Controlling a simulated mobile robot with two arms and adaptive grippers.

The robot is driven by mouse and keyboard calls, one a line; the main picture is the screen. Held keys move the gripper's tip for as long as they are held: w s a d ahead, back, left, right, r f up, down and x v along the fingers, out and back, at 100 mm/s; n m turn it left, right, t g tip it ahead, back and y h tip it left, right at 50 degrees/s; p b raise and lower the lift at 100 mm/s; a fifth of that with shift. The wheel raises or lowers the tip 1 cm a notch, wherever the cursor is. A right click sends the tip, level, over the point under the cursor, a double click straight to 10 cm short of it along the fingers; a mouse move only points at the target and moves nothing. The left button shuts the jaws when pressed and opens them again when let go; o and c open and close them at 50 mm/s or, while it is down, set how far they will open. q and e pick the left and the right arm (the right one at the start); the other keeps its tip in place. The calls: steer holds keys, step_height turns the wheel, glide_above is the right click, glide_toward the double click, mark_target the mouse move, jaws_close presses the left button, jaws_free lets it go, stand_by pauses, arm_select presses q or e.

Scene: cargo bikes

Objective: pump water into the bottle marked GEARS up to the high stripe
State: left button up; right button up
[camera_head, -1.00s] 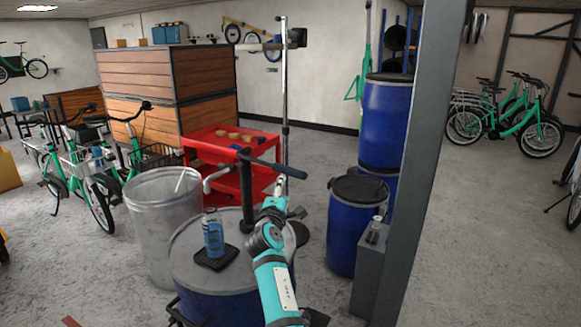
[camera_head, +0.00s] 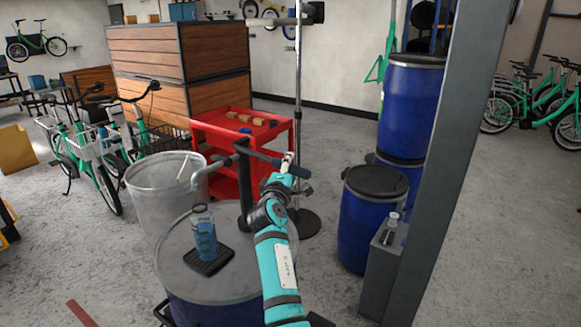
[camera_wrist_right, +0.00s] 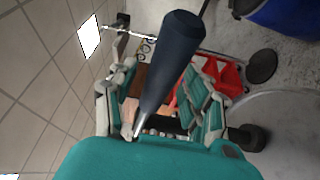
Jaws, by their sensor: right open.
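A clear bottle with blue in its lower part (camera_head: 205,235) stands upright on a black pad (camera_head: 209,259) on the drum lid; I cannot read its marking or make out a stripe. The dark pump (camera_head: 243,185) rises from the lid (camera_head: 262,275), its grey spout (camera_head: 206,178) above the bottle. The pump's lever ends in a dark blue grip (camera_head: 296,169). My right gripper (camera_head: 287,166) is at that lever end, open. In the right wrist view the grip (camera_wrist_right: 172,60) passes between the spread fingers (camera_wrist_right: 160,105); contact is unclear. My left gripper is out of view.
A grey metal bin (camera_head: 165,205) stands left of the drum. A red cart (camera_head: 225,130) with small blocks is behind the pump. Blue barrels (camera_head: 367,225) and a grey pillar (camera_head: 440,150) stand to the right. A second small bottle (camera_head: 391,225) sits on a grey box (camera_head: 381,275).

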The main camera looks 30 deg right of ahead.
steer(key=shift+s+a+r, duration=0.1)
steer(key=shift+a, duration=0.05)
steer(key=shift+c, duration=0.2)
jaws_close()
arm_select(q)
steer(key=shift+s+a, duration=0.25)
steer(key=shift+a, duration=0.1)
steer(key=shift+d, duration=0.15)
